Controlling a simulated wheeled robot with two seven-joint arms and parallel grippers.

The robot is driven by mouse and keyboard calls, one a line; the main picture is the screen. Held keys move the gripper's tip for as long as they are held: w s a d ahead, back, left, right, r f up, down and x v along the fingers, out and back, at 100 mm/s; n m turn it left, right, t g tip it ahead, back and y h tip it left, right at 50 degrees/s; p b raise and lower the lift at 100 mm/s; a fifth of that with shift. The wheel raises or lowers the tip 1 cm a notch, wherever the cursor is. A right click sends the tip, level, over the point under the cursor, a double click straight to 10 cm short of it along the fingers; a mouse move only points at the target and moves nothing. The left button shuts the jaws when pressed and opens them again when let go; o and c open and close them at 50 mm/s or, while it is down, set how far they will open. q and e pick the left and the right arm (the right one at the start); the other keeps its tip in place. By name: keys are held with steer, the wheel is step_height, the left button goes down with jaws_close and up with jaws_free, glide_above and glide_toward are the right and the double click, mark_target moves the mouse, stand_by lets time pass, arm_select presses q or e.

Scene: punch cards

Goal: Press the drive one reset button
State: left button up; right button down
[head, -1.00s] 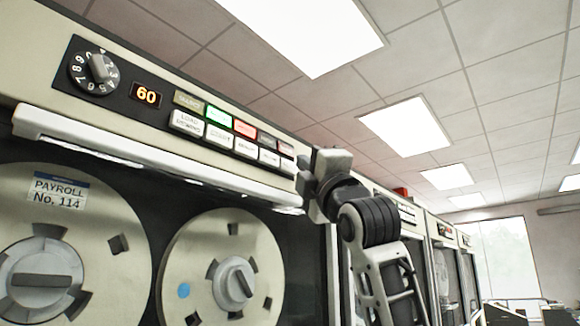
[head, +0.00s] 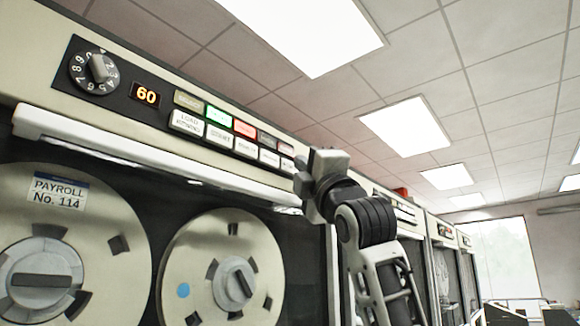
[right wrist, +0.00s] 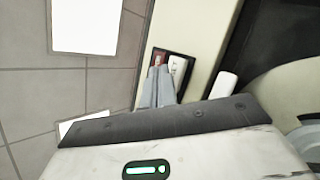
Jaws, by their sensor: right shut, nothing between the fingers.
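The drive's control panel (head: 158,110) has two rows of buttons on the nearest cabinet, below a cream top edge. The top row includes a lit green button (head: 218,116) and a lit red button (head: 245,128). The lower row is white, including a load rewind button (head: 187,122); the other lower labels are too small to read surely, so I cannot tell which is reset. My right gripper (head: 302,178) is shut and empty at the right end of the panel. In the right wrist view its fingers (right wrist: 158,84) point at the panel's end, close to a white button (right wrist: 178,66); contact is unclear.
A white ledge (head: 120,150) juts out under the buttons. Below it are two tape reels (head: 205,262), one labelled payroll no. 114. A dial (head: 94,72) and a display reading 60 (head: 146,94) sit left of the buttons. More cabinets (head: 440,240) recede to the right.

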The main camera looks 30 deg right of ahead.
steer(key=shift+w, duration=0.2)
steer(key=shift+w+a, duration=0.25)
steer(key=shift+w, duration=0.25)
stand_by(0.9)
steer(key=shift+s, duration=0.1)
steer(key=shift+s+d, duration=0.3)
steer(key=shift+s, duration=0.5)
steer(key=s, duration=0.1)
steer(key=s+d+b, duration=0.1)
steer(key=s, duration=0.1)
steer(key=s+d, duration=0.1)
steer(key=shift+s+b, duration=0.3)
stand_by(0.8)
